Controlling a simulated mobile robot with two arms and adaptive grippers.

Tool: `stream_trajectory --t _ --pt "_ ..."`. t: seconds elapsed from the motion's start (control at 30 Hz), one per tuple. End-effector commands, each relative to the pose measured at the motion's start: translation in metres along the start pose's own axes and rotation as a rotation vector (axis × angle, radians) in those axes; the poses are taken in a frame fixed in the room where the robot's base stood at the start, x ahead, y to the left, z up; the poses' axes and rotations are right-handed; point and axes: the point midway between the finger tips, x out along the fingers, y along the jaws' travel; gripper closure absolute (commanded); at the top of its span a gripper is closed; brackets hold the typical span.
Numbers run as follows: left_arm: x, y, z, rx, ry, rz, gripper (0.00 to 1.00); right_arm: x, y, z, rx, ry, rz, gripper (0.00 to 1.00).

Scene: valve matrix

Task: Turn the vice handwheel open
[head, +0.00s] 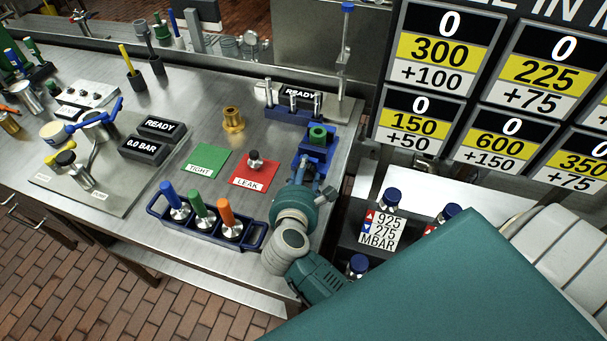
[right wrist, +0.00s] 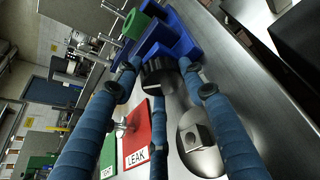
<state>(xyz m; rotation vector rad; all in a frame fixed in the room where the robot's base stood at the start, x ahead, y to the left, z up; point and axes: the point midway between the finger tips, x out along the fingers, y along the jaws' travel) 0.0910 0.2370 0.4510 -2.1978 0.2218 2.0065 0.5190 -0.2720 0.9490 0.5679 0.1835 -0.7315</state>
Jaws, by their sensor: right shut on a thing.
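The blue vice (head: 312,152) stands at the right end of the steel bench with a green part (head: 318,133) in its jaws. Both show at the top of the right wrist view, the vice (right wrist: 178,40) and the green part (right wrist: 138,22). The dark handwheel (right wrist: 157,72) is at the vice's near end. My right gripper (right wrist: 162,76) has its blue fingers closed around the handwheel's sides. In the head view my right gripper (head: 312,183) reaches the vice from the front and hides the handwheel. My left gripper is not in view.
A blue rack (head: 204,229) with several coloured-handled tools stands left of my right arm. A red LEAK mat (head: 262,178) holding a fitting and a green TIGHT mat (head: 205,160) lie left of the vice. A blue holder (head: 290,112) stands behind. The bench's right edge is close.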

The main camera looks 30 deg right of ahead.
Motion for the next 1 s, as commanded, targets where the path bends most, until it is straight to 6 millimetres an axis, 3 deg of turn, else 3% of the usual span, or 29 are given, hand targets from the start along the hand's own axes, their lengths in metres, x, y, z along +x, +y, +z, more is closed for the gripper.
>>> stream_trajectory --t 0.1,0.13,0.2,0.57,1.0 --pt "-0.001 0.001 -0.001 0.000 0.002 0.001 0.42 0.001 0.001 0.008 0.001 -0.017 0.002 0.85" --pt "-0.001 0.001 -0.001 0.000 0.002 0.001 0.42 0.001 0.001 0.008 0.001 -0.017 0.002 0.55" --pt "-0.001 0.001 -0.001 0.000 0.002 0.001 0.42 0.001 0.001 0.008 0.001 -0.016 0.002 0.42" --pt "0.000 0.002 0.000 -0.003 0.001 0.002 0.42 -0.005 0.000 0.003 0.001 -0.006 0.001 0.42" --pt "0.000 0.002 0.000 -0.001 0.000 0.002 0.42 -0.068 -0.001 0.004 0.002 -0.010 0.001 0.42"
